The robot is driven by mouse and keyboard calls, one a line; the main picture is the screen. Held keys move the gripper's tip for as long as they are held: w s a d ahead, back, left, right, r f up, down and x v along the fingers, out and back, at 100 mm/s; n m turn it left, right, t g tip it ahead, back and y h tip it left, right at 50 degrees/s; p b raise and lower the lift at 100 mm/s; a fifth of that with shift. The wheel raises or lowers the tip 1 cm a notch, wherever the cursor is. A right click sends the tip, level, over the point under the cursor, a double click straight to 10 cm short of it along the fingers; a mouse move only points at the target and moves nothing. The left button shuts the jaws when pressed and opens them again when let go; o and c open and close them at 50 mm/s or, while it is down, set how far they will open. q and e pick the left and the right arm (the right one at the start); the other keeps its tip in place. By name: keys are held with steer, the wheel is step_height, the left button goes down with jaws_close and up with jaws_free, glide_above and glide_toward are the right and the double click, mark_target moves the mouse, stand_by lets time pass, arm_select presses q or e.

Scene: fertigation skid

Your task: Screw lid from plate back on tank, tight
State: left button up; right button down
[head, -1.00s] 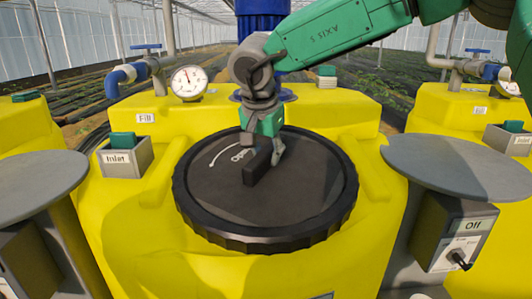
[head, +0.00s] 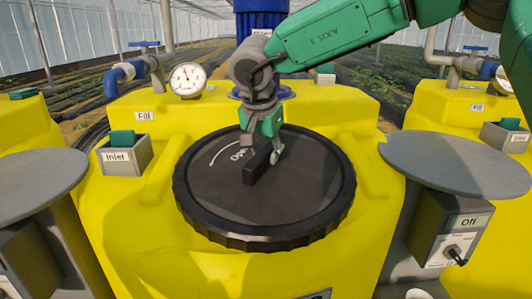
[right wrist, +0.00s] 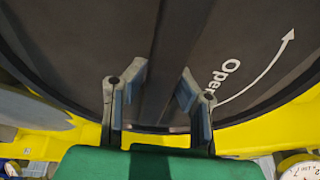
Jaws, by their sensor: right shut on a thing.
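The large black round lid (head: 215,205) lies over the top of the middle yellow tank (head: 130,225). It has a ribbed rim, a raised straight bar and a white curved arrow marked "Open". My right gripper (head: 262,150) comes down from above and is shut on the lid's bar near the lid's middle. In the right wrist view its two fingers (right wrist: 158,92) stand on either side of the bar (right wrist: 168,60). The threads under the lid are hidden, so its tightness cannot be told. A bare grey round plate (head: 460,165) stands right of the tank. My left gripper is not in view.
Another grey round plate (head: 35,182) stands at the left. A switch box (head: 455,235) marked "Off" sits below the right plate. A gauge (head: 187,80), a blue-handled pipe valve (head: 130,70) and an "Inlet" box (head: 125,157) stand behind and left of the lid.

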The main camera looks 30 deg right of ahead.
steer(key=shift+a+r, duration=0.1)
steer(key=shift+r, duration=0.05)
steer(key=c, duration=1.2)
jaws_free()
steer(key=o, duration=0.3)
steer(key=shift+s, duration=0.1)
